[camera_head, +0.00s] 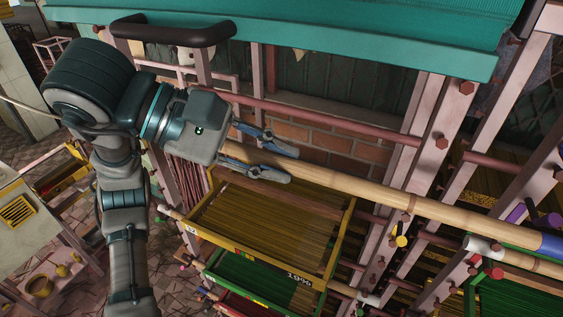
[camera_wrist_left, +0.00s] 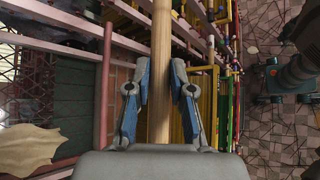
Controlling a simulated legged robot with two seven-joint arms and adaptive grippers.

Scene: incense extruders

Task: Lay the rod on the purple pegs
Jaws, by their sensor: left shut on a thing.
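The rod (camera_head: 375,188) is a long pale bamboo pole with a blue band at its right end. It slants down to the right across the head view. My left gripper (camera_head: 292,165) is shut on it near its left end, with one blue-grey finger on each side. In the left wrist view the rod (camera_wrist_left: 161,60) runs straight away between the fingers. Purple pegs (camera_head: 517,213) stick out at the far right, just above the rod's right part in the picture. I cannot tell whether the rod touches them. My right gripper is not in view.
A pink wooden rack with posts (camera_head: 438,140) stands behind the rod. Yellow (camera_head: 400,241) and red (camera_head: 494,272) pegs sit below it. A yellow-framed tray (camera_head: 345,235) of sticks and a green tray (camera_head: 215,262) lie beneath. A teal awning (camera_head: 300,25) hangs above.

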